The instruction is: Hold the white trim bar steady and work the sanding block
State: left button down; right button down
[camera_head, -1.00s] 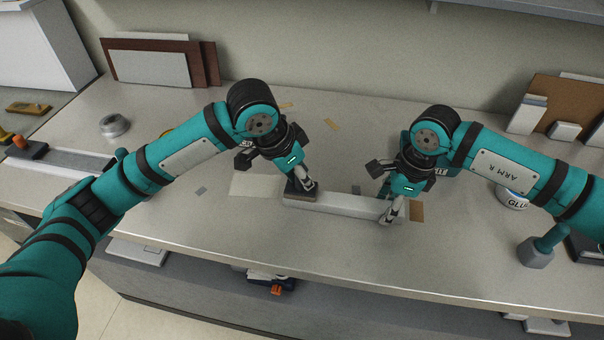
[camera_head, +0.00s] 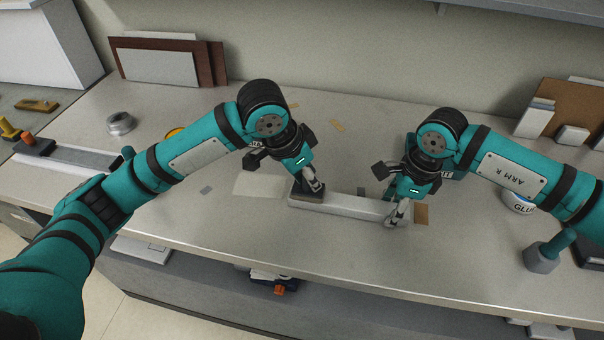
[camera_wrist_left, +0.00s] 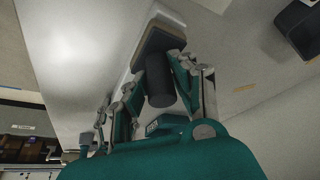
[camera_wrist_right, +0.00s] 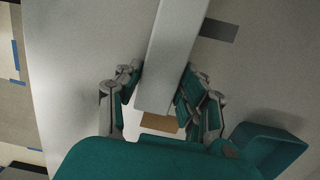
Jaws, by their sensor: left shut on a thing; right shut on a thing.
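The white trim bar (camera_head: 352,206) lies flat on the worktop, running left to right. The sanding block (camera_head: 305,199) sits on the bar's left end. My left gripper (camera_head: 315,186) is shut on it; the left wrist view shows its dark round handle (camera_wrist_left: 159,82) between the fingers and its brown-edged base (camera_wrist_left: 160,38) on the bar. My right gripper (camera_head: 397,212) is shut on the bar's right end. The right wrist view shows the fingers on both sides of the bar (camera_wrist_right: 175,50). The fingers hide part of the bar's right end.
A glue tub (camera_head: 519,203) and a teal-handled tool (camera_head: 548,250) stand at the right. A tape roll (camera_head: 120,124) and a grey bar on the bench stand at the left. Boards (camera_head: 155,66) lean at the back. The worktop in front of the trim bar is clear.

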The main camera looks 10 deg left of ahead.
pick_arm(q)
jog(key=shift+a, duration=0.1)
jog(key=shift+a+f, duration=0.15)
jog(key=shift+a, duration=0.85)
jog(key=shift+r, duration=2.05)
pick_arm(e)
jog(key=c, duration=0.7)
grip_release()
jog(key=shift+r, duration=0.1)
